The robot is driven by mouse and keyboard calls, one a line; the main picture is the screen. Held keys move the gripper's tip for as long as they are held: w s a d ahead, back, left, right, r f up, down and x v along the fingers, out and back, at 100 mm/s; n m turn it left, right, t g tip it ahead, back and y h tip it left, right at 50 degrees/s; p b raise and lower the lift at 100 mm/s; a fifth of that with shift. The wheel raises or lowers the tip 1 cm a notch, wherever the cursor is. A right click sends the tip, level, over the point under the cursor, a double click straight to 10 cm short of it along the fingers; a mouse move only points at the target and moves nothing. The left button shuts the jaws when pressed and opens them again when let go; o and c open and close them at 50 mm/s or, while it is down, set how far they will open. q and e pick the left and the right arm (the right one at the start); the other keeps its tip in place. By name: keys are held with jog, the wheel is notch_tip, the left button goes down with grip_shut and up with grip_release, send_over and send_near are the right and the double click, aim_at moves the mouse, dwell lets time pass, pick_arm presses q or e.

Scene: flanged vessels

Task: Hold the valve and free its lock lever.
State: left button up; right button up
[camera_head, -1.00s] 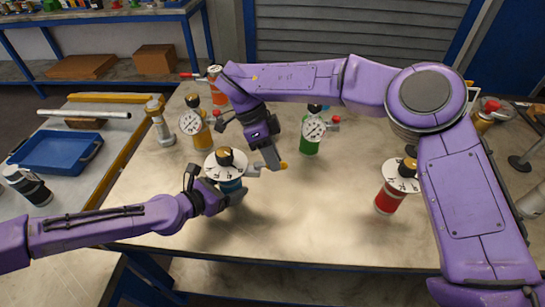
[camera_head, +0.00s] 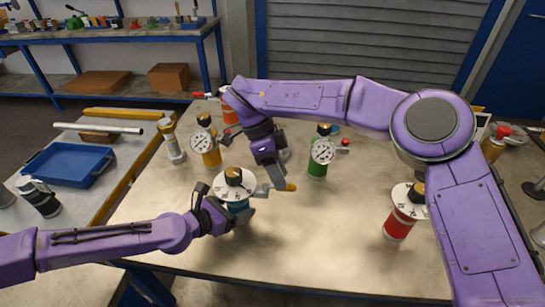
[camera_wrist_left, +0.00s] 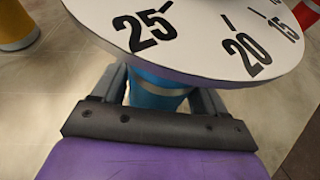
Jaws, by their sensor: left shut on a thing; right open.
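The valve with a blue body (camera_head: 240,215), a white numbered dial (camera_head: 222,183) and a black-and-yellow knob (camera_head: 234,176) stands upright on the table. My left gripper (camera_head: 231,214) is shut around the blue body below the dial; the left wrist view shows a finger on each side of the body (camera_wrist_left: 160,92). My right gripper (camera_head: 276,188) is open, pointing down just right of the dial. A small pale tab (camera_head: 262,190) shows between the dial and the right gripper; I cannot tell whether it is the lock lever or a fingertip, nor whether they touch.
Other vessels stand around: a yellow one (camera_head: 211,157) with a gauge behind left, a green one (camera_head: 318,168) behind right, an orange-red one (camera_head: 229,115) at the back, and a red one (camera_head: 397,228) at right. A blue tray (camera_head: 62,166) lies left. The front table middle is clear.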

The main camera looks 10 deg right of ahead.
jog(key=v, duration=1)
jog(key=shift+a+r, duration=0.1)
jog(key=shift+a, duration=0.05)
dwell(1.0)
pick_arm(q)
jog(key=o, duration=1.7)
jog(key=v, duration=1.1)
jog(key=shift+s+a, duration=0.1)
jog(key=shift+a, duration=0.15)
jog(key=shift+s+a+r, duration=0.2)
